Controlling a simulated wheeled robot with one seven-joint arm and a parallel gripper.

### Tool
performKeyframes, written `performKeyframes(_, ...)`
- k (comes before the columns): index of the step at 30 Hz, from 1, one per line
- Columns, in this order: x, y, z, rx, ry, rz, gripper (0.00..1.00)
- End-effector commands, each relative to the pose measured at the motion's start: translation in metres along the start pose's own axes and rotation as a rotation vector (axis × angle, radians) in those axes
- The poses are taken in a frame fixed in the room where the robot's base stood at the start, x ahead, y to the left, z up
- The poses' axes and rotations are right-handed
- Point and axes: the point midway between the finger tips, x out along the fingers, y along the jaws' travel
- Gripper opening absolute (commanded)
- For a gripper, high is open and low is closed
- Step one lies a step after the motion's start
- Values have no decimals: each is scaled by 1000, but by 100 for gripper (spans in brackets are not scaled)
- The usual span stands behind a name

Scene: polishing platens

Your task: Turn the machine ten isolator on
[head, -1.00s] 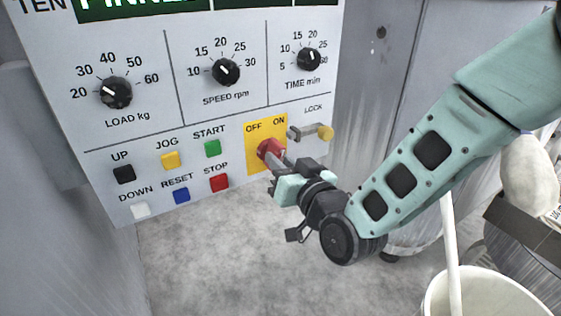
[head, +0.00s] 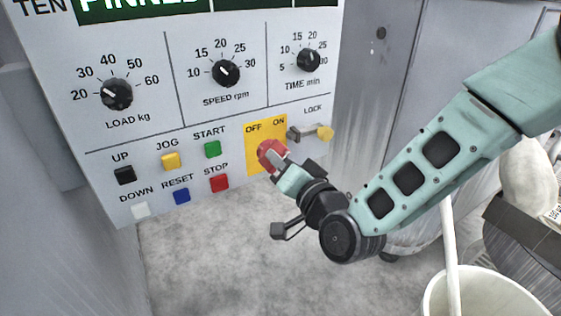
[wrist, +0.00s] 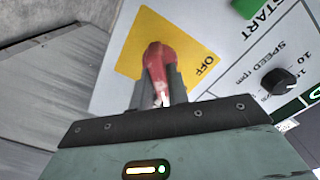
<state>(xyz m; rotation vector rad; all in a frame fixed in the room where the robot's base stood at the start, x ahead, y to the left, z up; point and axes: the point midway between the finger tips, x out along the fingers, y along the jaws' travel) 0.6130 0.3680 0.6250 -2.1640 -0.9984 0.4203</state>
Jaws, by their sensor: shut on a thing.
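The isolator is a red handle (head: 271,153) on a yellow plate (head: 253,160) marked OFF and ON, at the lower right of the panel labelled TEN. My gripper (head: 280,167) reaches it from the lower right and is shut on it. In the wrist view the red handle (wrist: 157,62) stands between the two grey fingers of my gripper (wrist: 158,90), with OFF on the yellow plate (wrist: 190,45) to its right. ON is hidden there. The fingers and arm cover part of the handle, so I cannot tell its exact angle.
A grey LOCK lever (head: 305,132) with a yellow end is just right of the yellow plate, close to my gripper. The red STOP button (head: 219,183) and green START button (head: 212,149) are to the left. A white bucket (head: 480,290) stands at lower right.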

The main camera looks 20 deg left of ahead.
Motion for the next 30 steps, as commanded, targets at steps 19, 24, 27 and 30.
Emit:
performKeyframes(19,0,0,0,3,-1,1,38)
performKeyframes(24,-5,0,0,2,-1,1,38)
performKeyframes(27,-17,-1,-1,2,-2,2,38)
performKeyframes(30,-37,-1,-1,2,-4,3,38)
